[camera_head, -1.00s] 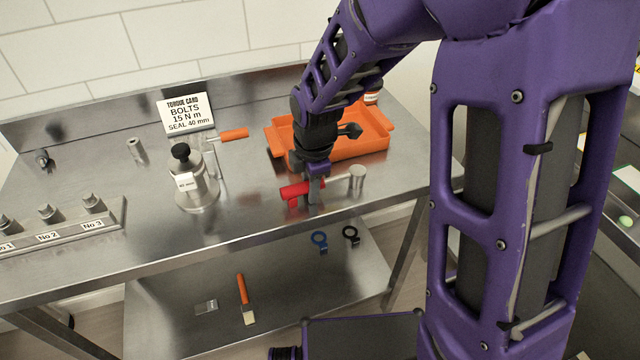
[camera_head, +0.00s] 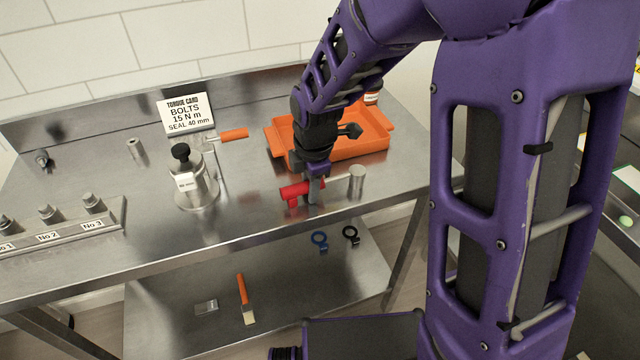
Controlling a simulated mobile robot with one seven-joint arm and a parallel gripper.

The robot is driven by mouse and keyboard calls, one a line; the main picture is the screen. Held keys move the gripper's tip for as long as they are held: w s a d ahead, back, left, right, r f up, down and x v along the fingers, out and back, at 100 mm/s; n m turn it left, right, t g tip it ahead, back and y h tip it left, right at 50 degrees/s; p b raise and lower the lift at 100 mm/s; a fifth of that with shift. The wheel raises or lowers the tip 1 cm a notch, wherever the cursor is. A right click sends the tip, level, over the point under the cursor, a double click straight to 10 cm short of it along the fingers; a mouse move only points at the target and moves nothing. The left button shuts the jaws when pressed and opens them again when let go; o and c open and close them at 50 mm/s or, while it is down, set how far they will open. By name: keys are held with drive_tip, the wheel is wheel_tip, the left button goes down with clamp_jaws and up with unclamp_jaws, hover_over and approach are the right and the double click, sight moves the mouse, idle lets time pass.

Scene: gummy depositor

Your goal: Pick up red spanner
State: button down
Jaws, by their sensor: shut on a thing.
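The red spanner (camera_head: 291,191) has a red handle on the left and a grey metal shaft running right to a cylindrical metal head (camera_head: 356,179). It is near the front edge of the steel bench. My gripper (camera_head: 315,190) points down over it and is shut on it where the red handle meets the shaft. The fingers hide part of the spanner there. I cannot tell whether the spanner touches the bench.
Left are a metal canister with black knob (camera_head: 195,187), an orange-handled tool (camera_head: 234,134), a torque card (camera_head: 186,113) and a numbered rack (camera_head: 70,231). The lower shelf (camera_head: 170,326) holds a brush and rings.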

drive_tip(key=shift+r, duration=0.1)
wheel_tip(320, 180, up, 10)
drive_tip(key=shift+f+p, duration=0.1)
drive_tip(key=shift+p, duration=0.7)
drive_tip(key=c, duration=1.2)
unclamp_jaws()
clamp_jaws()
